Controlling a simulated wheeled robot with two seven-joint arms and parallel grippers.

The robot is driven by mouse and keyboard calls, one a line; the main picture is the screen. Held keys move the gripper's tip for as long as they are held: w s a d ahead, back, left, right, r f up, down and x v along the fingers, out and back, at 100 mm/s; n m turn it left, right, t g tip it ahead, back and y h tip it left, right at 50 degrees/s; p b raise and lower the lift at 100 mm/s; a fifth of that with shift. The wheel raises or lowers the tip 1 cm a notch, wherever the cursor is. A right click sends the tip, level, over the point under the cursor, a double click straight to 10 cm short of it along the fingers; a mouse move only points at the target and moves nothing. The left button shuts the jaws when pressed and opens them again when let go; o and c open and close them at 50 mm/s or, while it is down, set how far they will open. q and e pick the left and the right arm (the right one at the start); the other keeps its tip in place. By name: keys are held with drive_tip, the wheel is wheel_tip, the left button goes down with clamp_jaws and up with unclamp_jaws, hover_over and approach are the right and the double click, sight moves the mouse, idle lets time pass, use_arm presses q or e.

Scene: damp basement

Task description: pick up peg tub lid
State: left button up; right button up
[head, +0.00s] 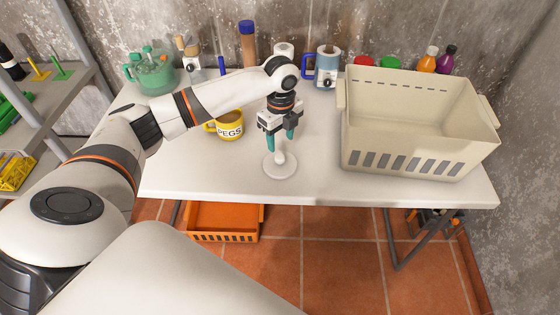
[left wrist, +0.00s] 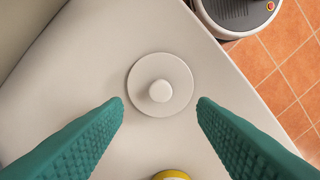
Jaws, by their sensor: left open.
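The peg tub lid (head: 281,168) is a round off-white disc with a knob, lying flat on the white table (head: 330,185) near its front edge. In the left wrist view the lid (left wrist: 178,96) shows from above, its round knob in the middle. My left gripper (head: 284,136) is open and points down just above the lid. Its green fingers stand on either side of the knob's line, apart from it, with nothing between them. The yellow mug-like tub marked PEGS (head: 229,128) stands just left of the gripper. My right gripper is not in view.
A large beige crate (head: 405,160) stands on the right of the table. A green pitcher (head: 152,75), a brown-tan bottle (head: 247,45), a blue-handled dispenser (head: 327,68) and several bottles line the back wall. An orange crate (head: 222,220) is below. The front table strip is clear.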

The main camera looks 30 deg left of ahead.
sight(280, 157)
use_arm(q)
drive_tip(key=shift+a+f+p, duration=0.1)
drive_tip(key=shift+f+p, duration=0.2)
drive_tip(key=shift+f, duration=3.15)
drive_tip(key=c, duration=1)
drive_tip(key=shift+r, duration=5.05)
drive_tip(key=shift+c, duration=0.3)
